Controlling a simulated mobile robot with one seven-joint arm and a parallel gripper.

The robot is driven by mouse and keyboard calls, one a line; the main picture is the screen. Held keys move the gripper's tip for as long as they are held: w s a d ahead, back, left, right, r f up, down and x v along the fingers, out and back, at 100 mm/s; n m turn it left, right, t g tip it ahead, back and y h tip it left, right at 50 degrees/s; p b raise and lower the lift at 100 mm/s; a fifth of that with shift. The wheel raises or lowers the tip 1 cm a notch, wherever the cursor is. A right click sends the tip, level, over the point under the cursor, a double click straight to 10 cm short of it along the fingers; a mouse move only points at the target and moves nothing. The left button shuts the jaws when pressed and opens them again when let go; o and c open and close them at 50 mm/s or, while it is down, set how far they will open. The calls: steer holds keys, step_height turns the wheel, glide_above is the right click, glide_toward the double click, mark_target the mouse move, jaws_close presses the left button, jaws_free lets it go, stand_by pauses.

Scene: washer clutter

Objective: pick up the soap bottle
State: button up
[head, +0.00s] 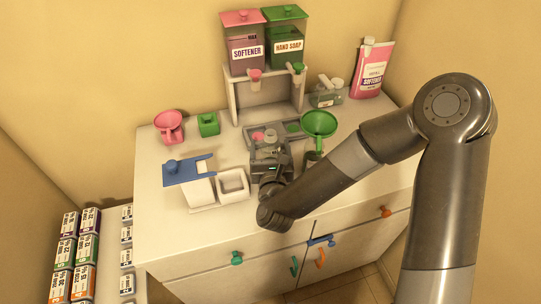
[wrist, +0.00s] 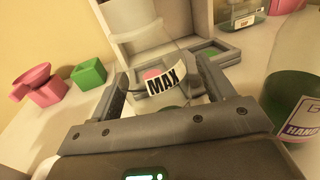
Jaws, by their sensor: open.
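My gripper (head: 270,158) is over the counter, in front of the white dispenser stand. In the wrist view its two fingers (wrist: 163,78) are spread apart. A clear container with a white MAX label (wrist: 166,79) shows between them; I see no firm contact, and its lower part is hidden. A bottle with a label reading HAND (wrist: 300,125) stands to the right of the gripper, partly cut off by the frame. In the head view a green funnel (head: 318,123) sits above that spot, and the arm partly hides what is below. I cannot tell for certain which one is the soap bottle.
The stand (head: 233,98) holds softener (head: 246,52) and hand soap (head: 287,46) tanks. A pink funnel (head: 168,124) and green box (head: 208,124) are at back left. A blue-topped white holder (head: 190,170) and white open box (head: 233,184) are left of my gripper. A pink pouch (head: 373,70) stands back right.

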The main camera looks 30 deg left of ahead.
steer(key=c, duration=1.1)
